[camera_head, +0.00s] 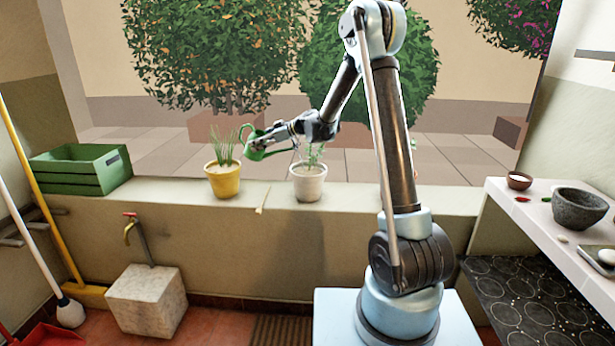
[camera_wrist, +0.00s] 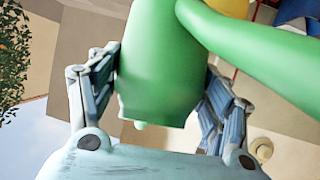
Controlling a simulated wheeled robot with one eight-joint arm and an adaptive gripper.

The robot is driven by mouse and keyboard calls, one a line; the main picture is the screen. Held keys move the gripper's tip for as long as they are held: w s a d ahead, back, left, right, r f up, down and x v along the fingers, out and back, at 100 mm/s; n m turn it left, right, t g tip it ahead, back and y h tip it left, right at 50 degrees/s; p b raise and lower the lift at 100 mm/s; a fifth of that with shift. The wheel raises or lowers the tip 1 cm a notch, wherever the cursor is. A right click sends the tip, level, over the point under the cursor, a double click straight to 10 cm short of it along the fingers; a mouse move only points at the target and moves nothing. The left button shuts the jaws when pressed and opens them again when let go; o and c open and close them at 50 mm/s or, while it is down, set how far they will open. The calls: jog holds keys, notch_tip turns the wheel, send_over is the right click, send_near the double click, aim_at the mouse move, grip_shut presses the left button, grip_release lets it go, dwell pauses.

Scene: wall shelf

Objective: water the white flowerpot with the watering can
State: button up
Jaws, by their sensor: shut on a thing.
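The green watering can (camera_head: 257,154) is held up above the ledge, between the two pots and overlapping the yellow pot's plant in the head view. My gripper (camera_head: 277,138) is shut on it. In the wrist view the can's green body (camera_wrist: 160,65) fills the space between my two fingers (camera_wrist: 158,85). The white flowerpot (camera_head: 308,184) stands upright on the ledge with a green plant, below and to the right of the can. My forearm passes above its plant. The can's exact tilt and spout direction are hard to tell.
A yellow flowerpot (camera_head: 223,181) stands on the ledge (camera_head: 160,194) left of the white one. A green crate (camera_head: 80,170) sits at the ledge's left end. A counter with a stone mortar (camera_head: 579,209) is at the right. The ledge right of the white pot looks clear.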

aim_at(263, 134)
jog(key=shift+d+r+y, duration=0.3)
jog(key=shift+r, duration=0.25)
jog(key=shift+s+d+r+p, duration=0.15)
jog(key=shift+r+p, duration=0.2)
jog(key=shift+r, duration=0.15)
jog(key=shift+d+r+y, duration=0.1)
jog(key=shift+r+y, duration=0.1)
jog(key=shift+y, duration=0.1)
jog(key=shift+d+r, duration=0.1)
jog(key=shift+r, duration=0.05)
jog(key=shift+r, duration=0.15)
jog(key=shift+f, duration=0.2)
